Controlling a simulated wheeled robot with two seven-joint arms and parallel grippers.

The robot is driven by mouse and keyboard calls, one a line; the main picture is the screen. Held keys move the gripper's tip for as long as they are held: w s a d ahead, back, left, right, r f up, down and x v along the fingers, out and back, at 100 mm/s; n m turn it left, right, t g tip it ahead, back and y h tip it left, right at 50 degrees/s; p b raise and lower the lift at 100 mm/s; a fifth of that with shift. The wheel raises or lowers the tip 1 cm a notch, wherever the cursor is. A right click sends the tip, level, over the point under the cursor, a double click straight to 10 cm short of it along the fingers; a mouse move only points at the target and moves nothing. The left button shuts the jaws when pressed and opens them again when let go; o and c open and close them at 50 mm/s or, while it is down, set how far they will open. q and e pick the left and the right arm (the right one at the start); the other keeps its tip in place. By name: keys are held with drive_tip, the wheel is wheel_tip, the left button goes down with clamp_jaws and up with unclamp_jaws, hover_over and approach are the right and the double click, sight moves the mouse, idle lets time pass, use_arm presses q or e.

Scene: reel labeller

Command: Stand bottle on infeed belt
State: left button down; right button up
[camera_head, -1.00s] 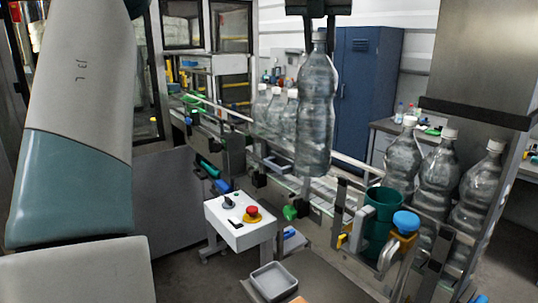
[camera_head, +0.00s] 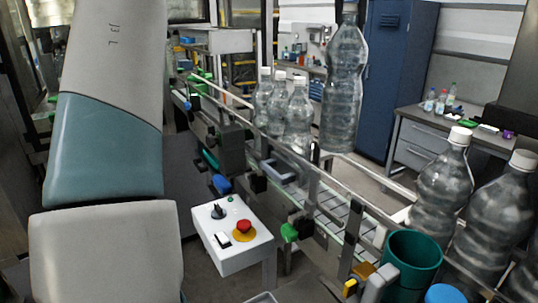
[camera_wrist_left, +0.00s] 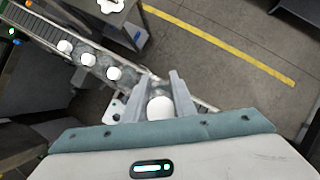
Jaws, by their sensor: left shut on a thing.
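A clear ribbed bottle (camera_head: 343,90) hangs upright from my left gripper, which is shut on its neck; most of the gripper is cut off at the top of the head view. In the left wrist view the fingers of my left gripper (camera_wrist_left: 162,88) flank its white cap (camera_wrist_left: 160,107). In the head view the bottle's base appears just above the far rail of the infeed belt (camera_head: 335,207); the exact gap cannot be told. Three capped bottles (camera_head: 298,115) stand in a row farther along the belt. My right gripper is not in view.
More capped bottles (camera_head: 440,180) stand at the right. A green cup (camera_head: 411,262) is at the belt's near side. A white control box (camera_head: 232,238) with a red button stands before the belt. The belt stretch between the bottle groups looks clear.

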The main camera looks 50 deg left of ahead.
sight(345, 88)
use_arm(q)
drive_tip(key=shift+s+d+r, duration=0.15)
drive_tip(key=shift+s+r, duration=0.05)
drive_tip(key=shift+r, duration=0.1)
drive_tip(key=shift+w+f, duration=0.15)
drive_tip(key=shift+f, duration=0.1)
wheel_tip(345, 88, down, 14)
drive_tip(key=p, duration=0.2)
drive_tip(key=shift+r+p, duration=0.15)
drive_tip(key=shift+p, duration=0.25)
wheel_tip(345, 88, down, 4)
drive_tip(key=shift+p, duration=0.65)
